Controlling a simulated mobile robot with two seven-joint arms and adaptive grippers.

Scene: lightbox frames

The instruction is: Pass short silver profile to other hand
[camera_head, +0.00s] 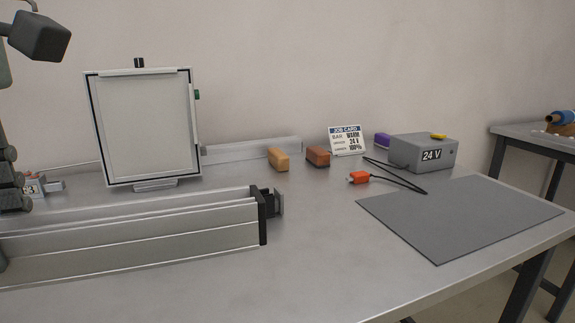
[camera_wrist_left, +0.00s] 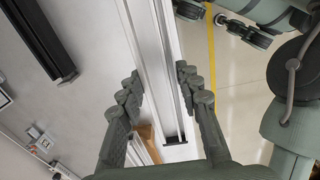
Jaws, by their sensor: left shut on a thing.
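A silver profile (camera_wrist_left: 168,65) with grooves runs lengthwise through the left wrist view and ends in a dark face near the bottom. My left gripper (camera_wrist_left: 158,77) is shut on it, one finger on each side. Dark fingers of my right gripper (camera_wrist_left: 216,17) show at the top right of that view, beside the profile; they look spread apart, but the top edge cuts them off. In the head view, dark jointed parts stand at the left edge, and my right gripper does not show clearly.
A silver rail (camera_head: 130,240) with a black end fills the front left. A framed panel (camera_head: 145,125) stands behind it. Orange block (camera_head: 278,160), brown block (camera_head: 318,156), job card (camera_head: 346,140), orange connector (camera_head: 358,177) and 24 V box (camera_head: 424,153) lie further back. The grey mat (camera_head: 460,215) is clear.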

